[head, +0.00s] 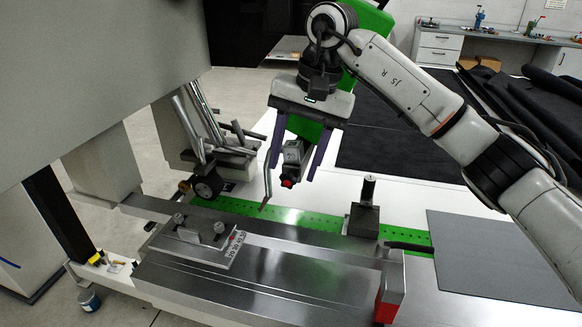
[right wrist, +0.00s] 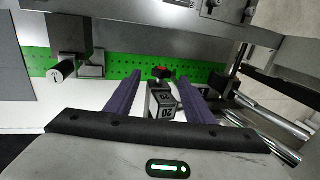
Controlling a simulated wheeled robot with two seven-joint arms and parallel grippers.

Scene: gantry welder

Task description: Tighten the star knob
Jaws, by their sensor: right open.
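A small red-and-black knob (head: 287,183), which looks like the star knob, sits at the lower end of a small grey block (head: 293,152). In the right wrist view the knob (right wrist: 162,72) lies just beyond the block (right wrist: 162,101), which is marked 20. My right gripper (head: 291,171) is open, its two purple fingers either side of the block and pointing down toward the knob. In the right wrist view the fingertips (right wrist: 160,73) stand apart with a gap on each side; I cannot tell any contact. My left gripper is not in view.
A green perforated strip (head: 320,221) runs behind the steel bed (head: 260,285). A dark post block (head: 365,213) stands right of the gripper. A thin bent rod (head: 268,180) hangs close to the left finger. Metal levers (head: 190,125) stand farther left.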

